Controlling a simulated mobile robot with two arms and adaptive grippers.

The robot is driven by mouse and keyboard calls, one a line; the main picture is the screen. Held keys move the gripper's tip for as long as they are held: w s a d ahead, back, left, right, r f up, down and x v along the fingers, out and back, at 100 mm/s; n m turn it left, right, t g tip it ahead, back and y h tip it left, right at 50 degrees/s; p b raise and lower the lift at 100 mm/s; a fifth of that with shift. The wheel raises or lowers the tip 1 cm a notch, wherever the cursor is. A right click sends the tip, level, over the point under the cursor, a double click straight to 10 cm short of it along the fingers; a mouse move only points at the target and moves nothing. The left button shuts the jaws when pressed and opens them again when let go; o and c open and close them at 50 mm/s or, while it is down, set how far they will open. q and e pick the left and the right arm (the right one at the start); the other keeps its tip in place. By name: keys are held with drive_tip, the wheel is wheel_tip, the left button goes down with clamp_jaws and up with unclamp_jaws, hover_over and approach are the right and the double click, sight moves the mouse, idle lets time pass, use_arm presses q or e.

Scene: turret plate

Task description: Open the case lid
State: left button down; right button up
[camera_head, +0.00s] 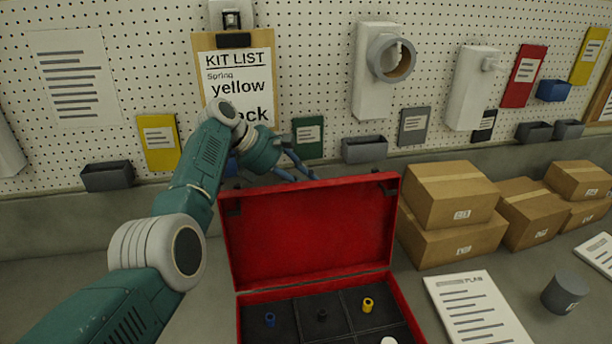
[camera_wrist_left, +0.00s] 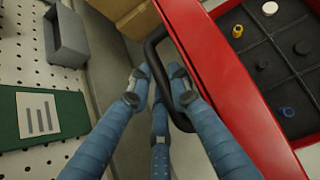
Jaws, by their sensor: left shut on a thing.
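The red case (camera_head: 408,318) stands open on the bench, and its red lid (camera_head: 308,235) is raised, standing roughly upright at the back. In the left wrist view the lid (camera_wrist_left: 215,70) shows nearly edge-on, with a black handle (camera_wrist_left: 151,45) on its outer side. My left gripper (camera_head: 300,168) is behind the lid's top edge, its fingers partly hidden by the lid in the head view. In the wrist view the left gripper's fingers (camera_wrist_left: 159,78) are shut around the black handle. My right gripper is in neither view.
The case's dark compartments hold a blue piece (camera_head: 270,319), a black piece (camera_head: 322,314), a yellow piece (camera_head: 368,304) and a white piece (camera_head: 389,341). Cardboard boxes (camera_head: 450,195) stand close right of the lid. A pegboard wall (camera_head: 310,60) with bins rises behind.

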use_arm(q)
drive_tip(key=shift+w+a+f, duration=0.15)
drive_tip(key=shift+w+f, duration=0.05)
drive_tip(key=shift+f, duration=0.4)
drive_tip(key=c, duration=1.8)
unclamp_jaws()
drive_tip(key=shift+c, duration=0.2)
drive_tip(key=v, duration=1.2)
drive_tip(key=shift+w+r, duration=0.25)
drive_tip(key=shift+r, duration=0.25)
